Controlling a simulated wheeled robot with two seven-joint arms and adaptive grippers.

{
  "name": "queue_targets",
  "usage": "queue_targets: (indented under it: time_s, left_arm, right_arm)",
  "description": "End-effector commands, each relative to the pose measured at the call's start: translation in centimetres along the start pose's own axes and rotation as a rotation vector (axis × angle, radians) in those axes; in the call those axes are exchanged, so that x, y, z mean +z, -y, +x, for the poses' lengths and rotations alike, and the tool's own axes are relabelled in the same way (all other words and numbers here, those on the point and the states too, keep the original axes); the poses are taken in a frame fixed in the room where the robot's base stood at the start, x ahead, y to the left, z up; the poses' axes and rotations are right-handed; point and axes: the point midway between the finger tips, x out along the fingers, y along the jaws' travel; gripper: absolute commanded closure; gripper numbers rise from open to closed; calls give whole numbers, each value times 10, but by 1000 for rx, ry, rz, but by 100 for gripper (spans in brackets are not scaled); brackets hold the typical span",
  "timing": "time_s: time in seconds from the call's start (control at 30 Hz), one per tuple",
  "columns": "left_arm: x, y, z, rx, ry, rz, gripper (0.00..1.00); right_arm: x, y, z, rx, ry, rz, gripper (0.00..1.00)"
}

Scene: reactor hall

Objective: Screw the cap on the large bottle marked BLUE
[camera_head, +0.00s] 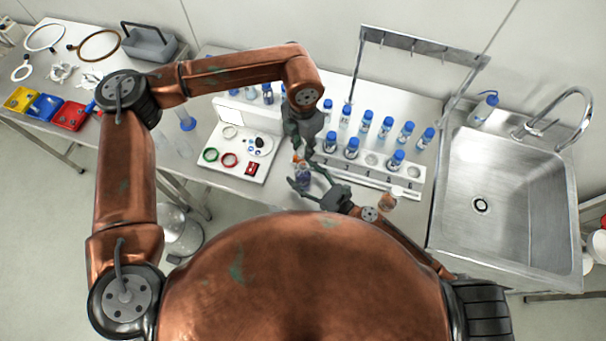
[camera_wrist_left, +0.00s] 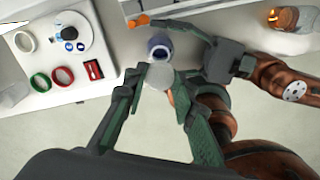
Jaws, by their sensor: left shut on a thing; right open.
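My left gripper (camera_head: 303,150) points down over the front of the bench. In the left wrist view its fingers (camera_wrist_left: 160,88) are shut on a pale round piece (camera_wrist_left: 160,75) that looks like the cap. Just beyond it is a bottle (camera_wrist_left: 160,47) with a dark blue-violet rim, seen from above. The bottle also shows in the head view (camera_head: 303,172), small and partly covered by the grippers; I cannot read its marking. My right gripper (camera_head: 309,180) is open, its fingers beside the bottle. I cannot tell whether the cap touches the bottle.
A white rack (camera_head: 345,172) with numbered places and several blue-capped bottles stands behind and right. A white tray (camera_head: 205,178) with coloured rings lies left. The sink (camera_head: 505,220) is right. An amber bottle (camera_head: 387,203) stands near the front edge, close to my right arm.

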Motion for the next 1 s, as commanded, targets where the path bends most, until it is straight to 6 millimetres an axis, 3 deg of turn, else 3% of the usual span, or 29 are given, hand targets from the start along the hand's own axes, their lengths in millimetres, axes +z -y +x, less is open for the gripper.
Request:
queue_targets:
  time_s: [0.1, 1.0]
  left_arm:
    - [0, 0, 0, 0, 0, 0, 83]
    - [0, 0, 0, 0, 0, 0, 83]
  right_arm:
    - [0, 0, 0, 0, 0, 0, 41]
    - [0, 0, 0, 0, 1, 0, 100]
